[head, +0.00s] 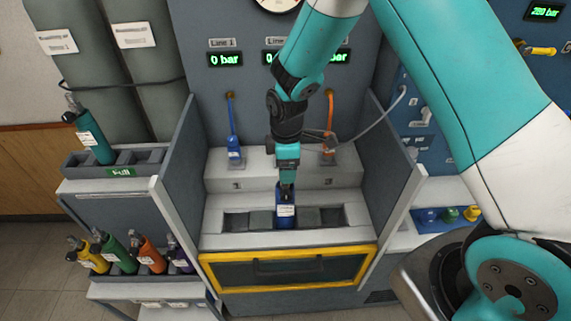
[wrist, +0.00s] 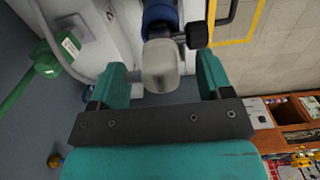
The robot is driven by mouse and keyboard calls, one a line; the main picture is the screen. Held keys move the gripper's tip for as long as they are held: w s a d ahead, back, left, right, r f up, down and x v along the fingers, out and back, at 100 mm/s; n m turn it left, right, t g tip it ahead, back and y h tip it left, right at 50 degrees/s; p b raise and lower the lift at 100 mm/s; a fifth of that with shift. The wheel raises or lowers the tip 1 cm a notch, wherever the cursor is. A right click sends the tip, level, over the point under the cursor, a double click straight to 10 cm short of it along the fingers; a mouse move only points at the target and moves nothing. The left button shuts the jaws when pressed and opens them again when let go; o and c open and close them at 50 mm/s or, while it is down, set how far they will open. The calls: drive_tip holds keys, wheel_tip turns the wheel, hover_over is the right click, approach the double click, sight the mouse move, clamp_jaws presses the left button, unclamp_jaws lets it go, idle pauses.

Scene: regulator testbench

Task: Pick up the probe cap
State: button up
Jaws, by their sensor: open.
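My gripper (head: 287,184) points down over a blue cylinder (head: 285,212) with a white label, upright in the middle slot of the bench. In the wrist view my gripper (wrist: 163,78) is open. A pale metal valve head (wrist: 161,68) with a dark knob (wrist: 198,36) lies between its two teal fingers. Gaps show on both sides, and contact cannot be told. The blue cylinder body (wrist: 160,14) shows beyond it. No part is clearly marked as the probe cap. Small green (head: 448,214) and yellow (head: 472,212) pieces stand on the right shelf.
A blue probe (head: 234,152) and an orange probe (head: 328,153) hang behind the slots; a green one (wrist: 46,62) shows in the wrist view. Grey side walls (head: 176,165) flank the bench. Several cylinders (head: 118,252) stand in a rack at left.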

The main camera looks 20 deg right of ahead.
drive_tip(key=c, duration=1.1)
drive_tip(key=shift+r, duration=0.1)
wheel_tip(320, 180, up, 20)
drive_tip(key=b, duration=0.4)
drive_tip(key=shift+b, duration=0.35)
